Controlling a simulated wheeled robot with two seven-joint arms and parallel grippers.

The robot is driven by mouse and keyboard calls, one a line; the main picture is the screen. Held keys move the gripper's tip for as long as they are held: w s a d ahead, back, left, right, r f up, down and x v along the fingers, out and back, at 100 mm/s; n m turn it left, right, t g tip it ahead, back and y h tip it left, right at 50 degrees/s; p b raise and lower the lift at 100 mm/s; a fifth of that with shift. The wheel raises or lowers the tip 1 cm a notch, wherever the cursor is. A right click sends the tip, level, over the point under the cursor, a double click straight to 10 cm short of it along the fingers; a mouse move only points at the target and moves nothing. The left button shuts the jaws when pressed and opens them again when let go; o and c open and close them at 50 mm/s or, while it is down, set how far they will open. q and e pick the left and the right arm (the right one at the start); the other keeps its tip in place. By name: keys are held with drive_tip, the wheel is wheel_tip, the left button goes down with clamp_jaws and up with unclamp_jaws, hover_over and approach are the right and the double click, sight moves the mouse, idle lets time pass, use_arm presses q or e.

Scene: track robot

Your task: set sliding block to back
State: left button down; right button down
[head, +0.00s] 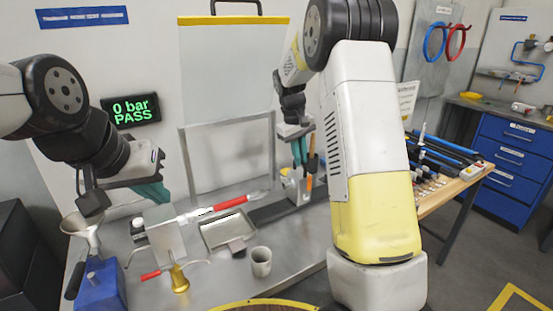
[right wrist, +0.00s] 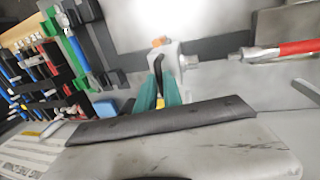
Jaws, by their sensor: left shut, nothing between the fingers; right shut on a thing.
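The sliding block (head: 294,186) is a small light-grey block on a dark rail (head: 262,211) on the steel worktop. An orange upright part stands beside it in the head view. My right gripper (head: 300,152) has teal fingers pointing down at the block's top and is shut on the block. In the right wrist view, the block (right wrist: 166,58) is just beyond the fingertips (right wrist: 163,90), which hide part of it. My left gripper (head: 155,193) is shut and empty, above a grey box-like fixture at the left of the worktop.
A red-handled bar (head: 230,204) lies left of the rail. A tool bench (head: 455,185) is at the right.

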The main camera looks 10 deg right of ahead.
drive_tip(key=w+d, duration=0.2)
drive_tip(key=d, duration=0.4)
drive_tip(key=shift+w+d, duration=0.25)
drive_tip(key=shift+w, duration=0.1)
drive_tip(key=shift+r, duration=0.15)
drive_tip(key=c, duration=1.5)
unclamp_jaws()
drive_tip(key=shift+d, duration=0.1)
drive_tip(key=r, duration=0.2)
drive_tip(key=a+r, duration=0.1)
drive_tip(key=r, duration=0.4)
drive_tip(key=shift+s+a+r, duration=0.25)
drive_tip(key=shift+s+a, duration=0.05)
